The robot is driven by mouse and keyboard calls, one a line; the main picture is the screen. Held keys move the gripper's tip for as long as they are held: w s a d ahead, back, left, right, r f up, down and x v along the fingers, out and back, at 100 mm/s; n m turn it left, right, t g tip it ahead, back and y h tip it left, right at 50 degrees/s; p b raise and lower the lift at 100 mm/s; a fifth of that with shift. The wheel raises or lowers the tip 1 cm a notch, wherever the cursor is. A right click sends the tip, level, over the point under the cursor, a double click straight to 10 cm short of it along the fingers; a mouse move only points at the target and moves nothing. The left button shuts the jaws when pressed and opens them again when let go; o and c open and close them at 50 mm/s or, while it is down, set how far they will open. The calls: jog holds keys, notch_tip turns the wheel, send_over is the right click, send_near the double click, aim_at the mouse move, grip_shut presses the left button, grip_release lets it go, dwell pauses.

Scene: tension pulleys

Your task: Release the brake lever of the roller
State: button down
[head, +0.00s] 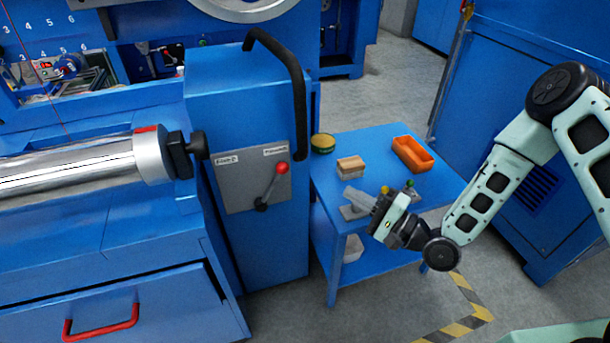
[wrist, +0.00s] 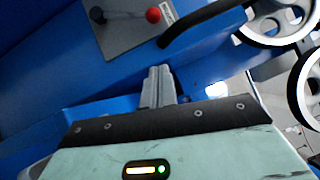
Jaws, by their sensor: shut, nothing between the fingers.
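The brake lever (head: 270,188) is a short rod with a red knob on a grey plate (head: 238,192) on the front of a blue cabinet. It leans up and to the right from a dark pivot, its knob below the right-hand label. My gripper (head: 348,198) is shut and empty, to the right of the lever and apart from it, above the small blue table. In the wrist view the shut fingers (wrist: 160,75) point toward the cabinet, with the red knob (wrist: 153,15) beyond them. The silver roller (head: 75,168) lies to the left of the cabinet.
A black curved bar handle (head: 298,95) runs along the cabinet's top and right edge, close to the lever. The blue table (head: 400,190) holds an orange bin (head: 412,154), a sponge-like block (head: 350,167) and a round green-and-yellow tin (head: 323,143). Space before the plate looks clear.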

jog(key=shift+w+a, duration=0.1)
jog(key=b+x, duration=0.1)
jog(key=x, duration=0.9)
jog(key=shift+s+a+r, duration=0.1)
jog(key=shift+a+r, duration=0.1)
jog(key=shift+a, duration=0.4)
jog(key=shift+s+a+r, duration=0.1)
jog(key=shift+a+r, duration=0.05)
jog(key=shift+a, duration=0.5)
jog(key=shift+s+a+r, duration=0.1)
jog(key=shift+a+r, duration=0.1)
jog(key=shift+a, duration=0.4)
jog(key=shift+r, duration=0.1)
jog(key=s+a+r+n+g+h+p, duration=0.1)
jog(key=a+n+h+p, duration=0.1)
jog(key=a+p, duration=0.1)
jog(key=s+a+r+n+h+p, duration=0.1)
jog(key=a+n+h+p, duration=0.1)
jog(key=a, duration=0.4)
jog(key=s+a+r+n+g+h+p, duration=0.1)
jog(key=s+a+n+h+p, duration=0.1)
jog(key=a+n+p, duration=0.2)
jog(key=shift+a+r+g+p, duration=0.3)
jog(key=shift+a+p, duration=0.15)
jog(key=shift+p, duration=0.1)
